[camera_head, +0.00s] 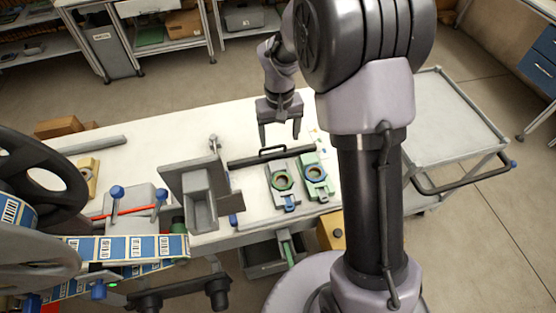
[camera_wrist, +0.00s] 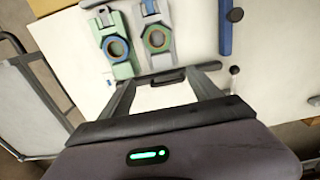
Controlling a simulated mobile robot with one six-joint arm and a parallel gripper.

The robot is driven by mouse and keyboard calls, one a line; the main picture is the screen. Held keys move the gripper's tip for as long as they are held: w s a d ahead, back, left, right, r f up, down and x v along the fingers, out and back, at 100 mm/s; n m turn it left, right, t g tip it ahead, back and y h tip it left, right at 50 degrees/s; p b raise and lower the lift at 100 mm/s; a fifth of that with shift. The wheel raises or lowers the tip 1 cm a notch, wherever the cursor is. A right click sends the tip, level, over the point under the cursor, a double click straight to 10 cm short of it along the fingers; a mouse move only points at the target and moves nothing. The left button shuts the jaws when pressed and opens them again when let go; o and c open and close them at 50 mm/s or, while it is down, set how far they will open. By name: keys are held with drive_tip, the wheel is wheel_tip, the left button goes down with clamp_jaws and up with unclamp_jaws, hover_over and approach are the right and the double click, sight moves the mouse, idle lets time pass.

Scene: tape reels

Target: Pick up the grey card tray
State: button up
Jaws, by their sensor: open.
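The grey card tray (camera_head: 281,199) lies flat on the white table, with a green and dark ring on it and a blue piece at its near end. A green card tray (camera_head: 323,186) with a blue ring lies close beside it on the right. In the wrist view the grey tray (camera_wrist: 151,20) is at the upper middle and the green tray (camera_wrist: 124,70) is to its left. My gripper (camera_head: 280,139) is open and empty, pointing down on the far side of the trays. In the wrist view its fingers (camera_wrist: 166,82) are spread, apart from both trays.
A dark bar with a handle (camera_head: 270,155) lies between my gripper and the trays. A grey upright fixture (camera_head: 198,205) stands left of the grey tray. A label-tape machine with a large black reel (camera_head: 32,178) fills the left. The white table (camera_head: 190,130) is clear behind.

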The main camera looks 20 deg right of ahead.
sight(278, 168)
wheel_tip(278, 168, down, 16)
drive_tip(key=b, duration=0.6)
drive_tip(key=shift+w+a+b, duration=0.1)
drive_tip(key=shift+a+b, duration=0.05)
drive_tip(key=shift+b, duration=0.2)
drive_tip(key=shift+r, duration=0.2)
drive_tip(key=shift+c, duration=1.3)
clamp_jaws()
